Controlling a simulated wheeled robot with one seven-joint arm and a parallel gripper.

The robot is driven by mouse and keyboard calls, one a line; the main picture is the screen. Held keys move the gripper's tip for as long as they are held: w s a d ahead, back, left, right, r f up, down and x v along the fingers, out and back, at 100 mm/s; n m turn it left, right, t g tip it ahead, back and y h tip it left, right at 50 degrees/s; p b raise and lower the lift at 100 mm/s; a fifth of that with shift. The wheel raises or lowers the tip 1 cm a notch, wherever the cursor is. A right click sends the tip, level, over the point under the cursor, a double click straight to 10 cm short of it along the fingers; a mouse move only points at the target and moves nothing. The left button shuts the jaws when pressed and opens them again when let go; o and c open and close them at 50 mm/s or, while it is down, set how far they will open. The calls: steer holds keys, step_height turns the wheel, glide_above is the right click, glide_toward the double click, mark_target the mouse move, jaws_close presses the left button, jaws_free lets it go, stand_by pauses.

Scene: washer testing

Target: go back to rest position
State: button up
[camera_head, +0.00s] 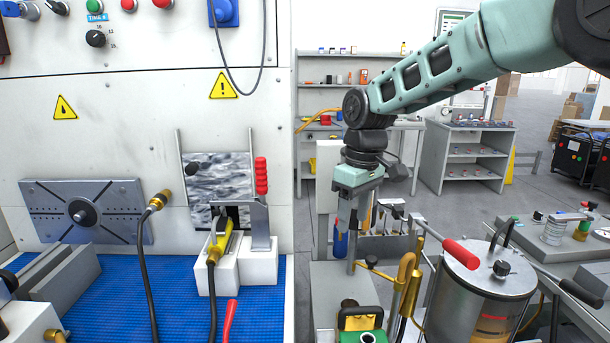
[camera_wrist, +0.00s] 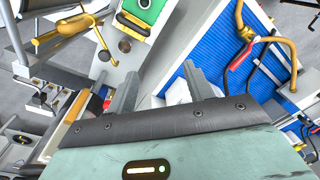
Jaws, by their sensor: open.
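My gripper (camera_head: 352,235) hangs pointing down from my teal arm, right of the white test panel in the head view. In the wrist view my gripper (camera_wrist: 160,75) shows two grey fingers spread apart with nothing between them. It is open and empty. That part also shows at the top of the wrist view (camera_wrist: 143,10). The fingertips are partly hard to tell from the grey metal parts behind them.
A steel pot with a red-handled lever (camera_head: 480,290) stands close right of my gripper. A brass pipe (camera_head: 405,275) rises beside it. The blue mat (camera_head: 180,295) holds a white clamp fixture (camera_head: 258,265) with a red handle. Shelves (camera_head: 325,80) stand behind; open floor (camera_head: 515,200) lies at right.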

steer(key=s+a, duration=0.3)
steer(key=s, duration=1.4)
steer(key=s+d+f, duration=0.2)
steer(key=s, duration=0.6)
steer(key=s+d+f+m, duration=0.1)
steer(key=s+d+f, duration=0.2)
steer(key=s, duration=0.5)
steer(key=shift+d, duration=0.2)
